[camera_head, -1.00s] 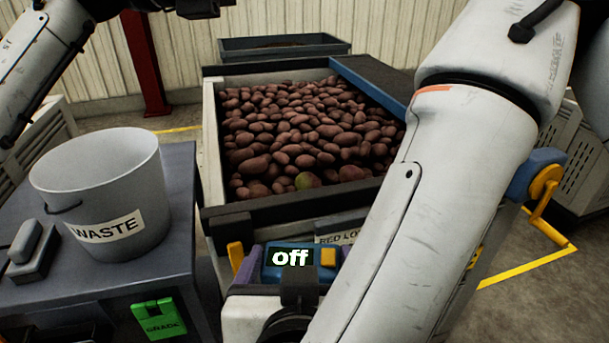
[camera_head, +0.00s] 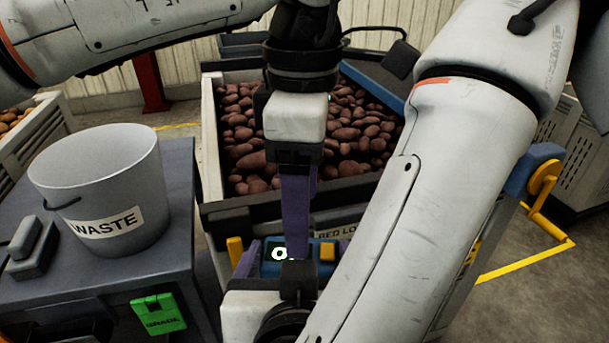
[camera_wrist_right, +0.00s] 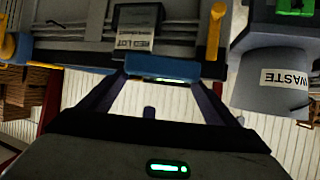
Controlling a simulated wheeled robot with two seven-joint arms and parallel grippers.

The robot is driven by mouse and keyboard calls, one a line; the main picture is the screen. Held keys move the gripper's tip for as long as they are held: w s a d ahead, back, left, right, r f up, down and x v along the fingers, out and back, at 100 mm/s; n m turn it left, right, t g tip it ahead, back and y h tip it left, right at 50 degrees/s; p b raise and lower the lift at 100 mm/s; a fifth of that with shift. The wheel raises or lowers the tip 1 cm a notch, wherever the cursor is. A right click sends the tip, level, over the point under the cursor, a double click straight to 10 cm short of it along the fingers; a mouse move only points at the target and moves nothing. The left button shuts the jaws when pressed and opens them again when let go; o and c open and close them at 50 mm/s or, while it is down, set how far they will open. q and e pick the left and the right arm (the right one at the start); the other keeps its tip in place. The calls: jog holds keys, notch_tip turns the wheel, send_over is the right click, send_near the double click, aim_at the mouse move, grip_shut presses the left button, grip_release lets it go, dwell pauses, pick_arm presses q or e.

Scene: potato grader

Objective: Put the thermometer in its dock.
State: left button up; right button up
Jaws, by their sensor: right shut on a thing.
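The thermometer (camera_head: 270,266) is a blue block with a dark lit display and an orange button. My right gripper (camera_head: 292,258) is shut on it, with one purple finger at each side. In the right wrist view the thermometer (camera_wrist_right: 175,66) is between the fingertips of my right gripper (camera_wrist_right: 162,76). My left gripper (camera_head: 297,255) points down from above, its purple fingertips in front of the display and hiding most of its text. Its fingers overlap in view, so their gap and any contact cannot be told. I cannot make out a dock.
A bin of red potatoes (camera_head: 210,150) stands behind the grippers, with a partly hidden RED LOT label (camera_wrist_right: 134,42). A grey WASTE bucket (camera_head: 95,175) stands on the dark table (camera_head: 180,200) at left, beside a grey block-like object (camera_head: 30,248). A green GRADE tag (camera_head: 160,312) hangs on the table's front.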

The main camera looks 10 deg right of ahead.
aim_at(273, 252)
pick_arm(q)
notch_tip(273, 252, down, 8)
jog(key=shift+r, duration=0.1)
dwell(0.4)
jog(key=c, duration=1)
jog(key=shift+c, duration=0.9)
pick_arm(e)
jog(key=o, duration=1.1)
jog(key=shift+r, duration=0.1)
